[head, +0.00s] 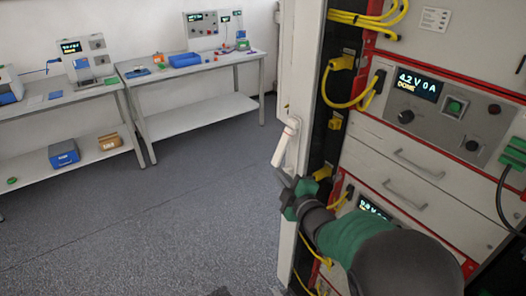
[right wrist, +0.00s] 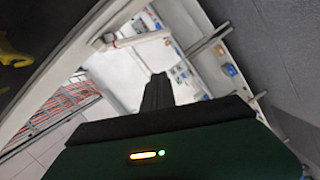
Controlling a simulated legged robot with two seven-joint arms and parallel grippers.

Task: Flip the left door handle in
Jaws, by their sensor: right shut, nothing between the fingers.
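The white door handle (head: 286,144) sticks out at an angle from the edge of the open cabinet door (head: 287,240), tilted away from the door face. In the right wrist view the handle (right wrist: 140,39) lies beyond my fingers, across the upper left. My right gripper (head: 288,181) is shut and empty just below the handle's lower end. In the right wrist view its dark fingers (right wrist: 157,93) are together, pointing up towards the handle. I cannot tell whether they touch it. My left gripper is not in view.
The cabinet holds a cycler unit (head: 440,115) with a lit display and yellow cables (head: 345,95) close to my right arm. Workbenches (head: 190,68) with equipment stand at the back left. The floor (head: 180,210) left of the door is clear.

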